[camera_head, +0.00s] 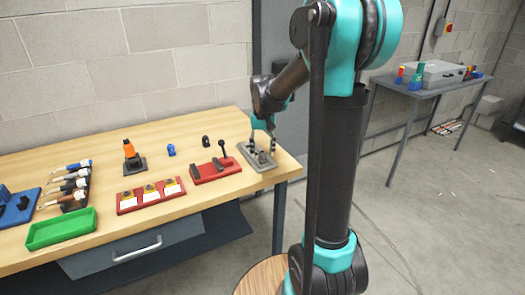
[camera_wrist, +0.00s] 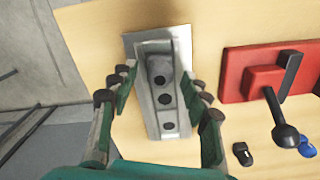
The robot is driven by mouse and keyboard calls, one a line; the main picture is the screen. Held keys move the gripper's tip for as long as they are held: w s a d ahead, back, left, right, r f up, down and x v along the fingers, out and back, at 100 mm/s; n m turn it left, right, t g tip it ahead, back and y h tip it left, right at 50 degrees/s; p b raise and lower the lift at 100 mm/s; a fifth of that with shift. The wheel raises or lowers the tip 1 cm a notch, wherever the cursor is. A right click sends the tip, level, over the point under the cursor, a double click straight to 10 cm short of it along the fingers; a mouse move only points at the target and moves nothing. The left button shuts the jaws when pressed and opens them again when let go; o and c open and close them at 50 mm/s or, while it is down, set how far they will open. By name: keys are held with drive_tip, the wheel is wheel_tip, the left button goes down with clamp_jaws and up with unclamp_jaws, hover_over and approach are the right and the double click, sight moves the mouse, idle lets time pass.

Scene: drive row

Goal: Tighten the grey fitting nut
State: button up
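A grey fixture (camera_head: 256,162) stands at the right end of the wooden workbench, and it also shows in the wrist view (camera_wrist: 142,50). In the wrist view, a rounded grey piece (camera_wrist: 159,68) sits on it, with several dark round spots in a row below; I cannot tell surely that this piece is the fitting nut. My gripper (camera_wrist: 160,84) is open, its fingers on either side of the fixture's raised middle, with visible gaps. In the head view my gripper (camera_head: 262,138) points down over the fixture, hiding part of it.
A red fixture with a black lever (camera_head: 214,170) stands close beside the grey one, its knob sticking up. A grey side table (camera_head: 425,88) stands at right.

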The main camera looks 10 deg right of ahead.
sight(263, 152)
wheel_tip(263, 152, up, 12)
idle(0.7)
drive_tip(key=s+d+f+t, duration=0.2)
drive_tip(key=s+f, duration=0.8)
drive_tip(key=s, duration=0.1)
drive_tip(key=s+d+f+t, duration=0.2)
drive_tip(key=s+f, duration=0.8)
drive_tip(key=s, duration=0.1)
drive_tip(key=shift+s+d+f, duration=0.25)
drive_tip(key=shift+s+f, duration=0.05)
drive_tip(key=shift+f, duration=0.05)
